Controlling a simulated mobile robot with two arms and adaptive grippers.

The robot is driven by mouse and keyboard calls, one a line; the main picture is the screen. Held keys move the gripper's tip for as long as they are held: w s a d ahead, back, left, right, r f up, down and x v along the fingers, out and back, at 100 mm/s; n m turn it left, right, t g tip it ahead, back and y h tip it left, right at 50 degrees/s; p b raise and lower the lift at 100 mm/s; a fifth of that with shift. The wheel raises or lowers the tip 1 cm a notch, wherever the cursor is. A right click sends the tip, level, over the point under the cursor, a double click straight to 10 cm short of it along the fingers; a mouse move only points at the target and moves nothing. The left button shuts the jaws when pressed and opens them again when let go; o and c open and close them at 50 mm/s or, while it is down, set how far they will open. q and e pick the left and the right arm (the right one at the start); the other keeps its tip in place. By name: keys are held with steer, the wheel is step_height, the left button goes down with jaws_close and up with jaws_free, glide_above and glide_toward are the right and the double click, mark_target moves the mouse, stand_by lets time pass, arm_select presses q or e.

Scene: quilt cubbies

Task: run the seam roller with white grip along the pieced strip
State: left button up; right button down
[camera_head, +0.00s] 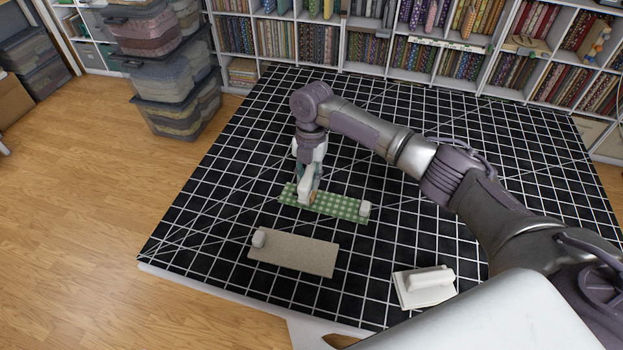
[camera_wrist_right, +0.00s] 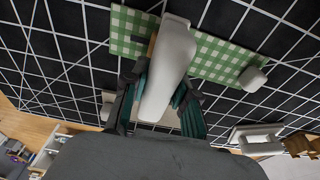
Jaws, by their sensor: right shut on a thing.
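The pieced strip (camera_head: 335,204) is a green and white checked band lying on the black gridded table mat. My right gripper (camera_head: 308,185) is over the strip's left part, pointing down. It is shut on the white grip of the seam roller (camera_head: 305,190). In the right wrist view the white grip (camera_wrist_right: 168,70) stands between the fingers (camera_wrist_right: 160,95), with the checked strip (camera_wrist_right: 215,58) behind it. The roller's lower end is at the strip; whether it touches the cloth is hard to tell. My left gripper is not in view.
A white block (camera_head: 364,209) sits at the strip's right end. A beige board (camera_head: 293,254) with a small white block (camera_head: 259,238) lies nearer. A white handled block (camera_head: 425,286) stands at the front right. Fabric shelves (camera_head: 400,55) line the back; stacked bins (camera_head: 175,85) stand left.

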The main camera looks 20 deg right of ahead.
steer(key=shift+w+a, duration=0.45)
steer(key=shift+a, duration=0.1)
steer(key=shift+w+a+f+b, duration=0.1)
steer(key=shift+w+a+b, duration=0.55)
steer(key=shift+a+b, duration=0.15)
steer(key=shift+w, duration=0.1)
steer(key=shift+w+a, duration=0.2)
steer(key=shift+a, duration=0.15)
step_height(320, 180, up, 7)
steer(key=p, duration=0.6)
